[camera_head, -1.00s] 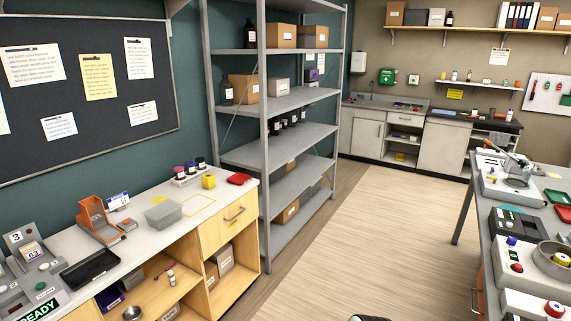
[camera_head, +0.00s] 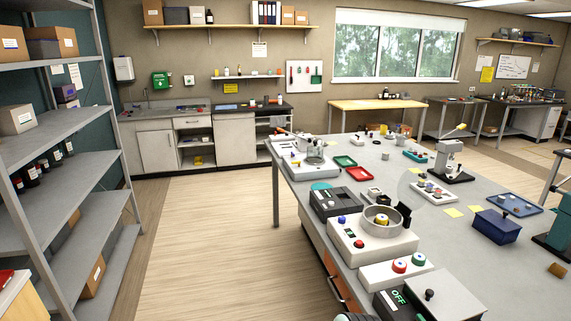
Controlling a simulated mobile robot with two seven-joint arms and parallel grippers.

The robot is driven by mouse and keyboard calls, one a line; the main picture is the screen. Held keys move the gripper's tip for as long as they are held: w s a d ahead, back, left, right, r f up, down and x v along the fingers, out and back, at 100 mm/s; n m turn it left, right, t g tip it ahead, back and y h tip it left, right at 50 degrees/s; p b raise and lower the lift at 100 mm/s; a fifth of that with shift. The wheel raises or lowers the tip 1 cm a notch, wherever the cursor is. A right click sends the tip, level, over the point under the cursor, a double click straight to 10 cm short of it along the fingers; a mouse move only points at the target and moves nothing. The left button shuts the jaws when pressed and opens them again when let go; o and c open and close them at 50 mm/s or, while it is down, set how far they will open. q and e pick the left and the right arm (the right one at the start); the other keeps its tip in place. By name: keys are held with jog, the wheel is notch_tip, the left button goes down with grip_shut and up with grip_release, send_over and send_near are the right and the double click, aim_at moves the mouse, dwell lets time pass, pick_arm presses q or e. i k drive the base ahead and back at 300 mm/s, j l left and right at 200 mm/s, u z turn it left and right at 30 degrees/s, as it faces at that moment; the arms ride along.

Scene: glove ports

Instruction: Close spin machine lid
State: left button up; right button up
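The spin machine (camera_head: 345,240) is a white box on the near left part of the grey table. It has a round metal bowl (camera_head: 368,226) with a yellow piece inside, a blue knob and red buttons on its front. A black hinge block stands at the bowl's right side. A faint clear round lid (camera_head: 412,184) appears to stand raised above and behind it, so the bowl looks uncovered. Neither of my grippers can be made out; only a dark rounded part shows at the bottom edge.
The grey table (camera_head: 455,262) also holds a white box with red and green knobs (camera_head: 392,268), a dark device (camera_head: 338,203), a blue box (camera_head: 496,226) and a microscope-like stand (camera_head: 450,160). A metal shelf (camera_head: 75,190) stands at left. The floor between is clear.

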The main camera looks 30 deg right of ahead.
aim_at(401, 206)
jog(key=i+z, duration=0.7)
jog(key=i, duration=0.2)
jog(key=i+j+z, duration=0.2)
jog(key=i+z, duration=0.2)
